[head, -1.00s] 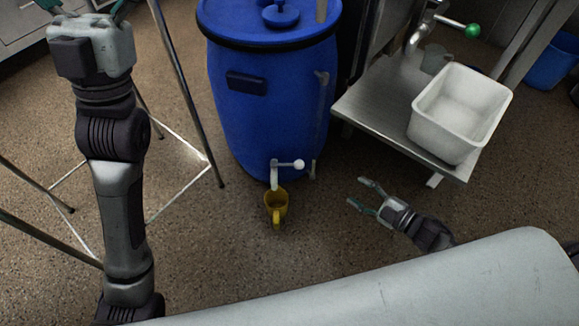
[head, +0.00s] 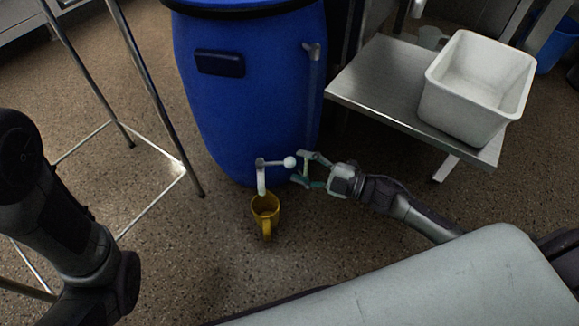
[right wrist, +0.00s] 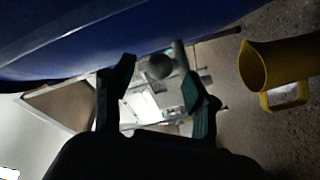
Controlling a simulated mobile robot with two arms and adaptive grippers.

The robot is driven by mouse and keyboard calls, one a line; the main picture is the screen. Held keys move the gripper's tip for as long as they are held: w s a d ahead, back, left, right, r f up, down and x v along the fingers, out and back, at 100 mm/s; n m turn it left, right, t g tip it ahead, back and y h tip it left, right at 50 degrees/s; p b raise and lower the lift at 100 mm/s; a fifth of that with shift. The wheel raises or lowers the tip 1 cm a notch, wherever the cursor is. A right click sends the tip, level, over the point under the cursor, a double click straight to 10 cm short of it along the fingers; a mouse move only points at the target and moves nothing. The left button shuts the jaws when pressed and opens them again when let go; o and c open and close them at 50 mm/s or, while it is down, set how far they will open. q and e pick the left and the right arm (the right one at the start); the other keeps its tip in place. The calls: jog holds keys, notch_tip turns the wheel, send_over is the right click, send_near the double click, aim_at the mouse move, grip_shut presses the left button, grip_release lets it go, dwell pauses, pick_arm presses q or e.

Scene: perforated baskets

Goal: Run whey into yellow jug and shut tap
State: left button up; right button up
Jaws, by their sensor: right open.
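The yellow jug (head: 265,207) stands upright on the floor below the white tap spout (head: 261,181) of the blue barrel (head: 240,110). Its mouth faces up and its handle faces me. It also shows at the right of the right wrist view (right wrist: 285,65). The tap's lever ends in a pale ball (head: 290,162) pointing right. My right gripper (head: 299,168) is open, its fingertips just right of the ball. In the right wrist view the dark ball (right wrist: 160,66) appears between the fingers; contact cannot be told. No whey stream can be made out. My left gripper is out of view.
A steel table (head: 380,75) at the right holds a white tub (head: 475,90). A metal-legged stand (head: 150,140) is left of the barrel. The floor in front of the jug is clear. A blue bin (head: 553,40) is at the far right.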

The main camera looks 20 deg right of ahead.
aim_at(290, 161)
jog(key=shift+b+x, duration=0.55)
jog(key=shift+x, duration=1.35)
grip_shut()
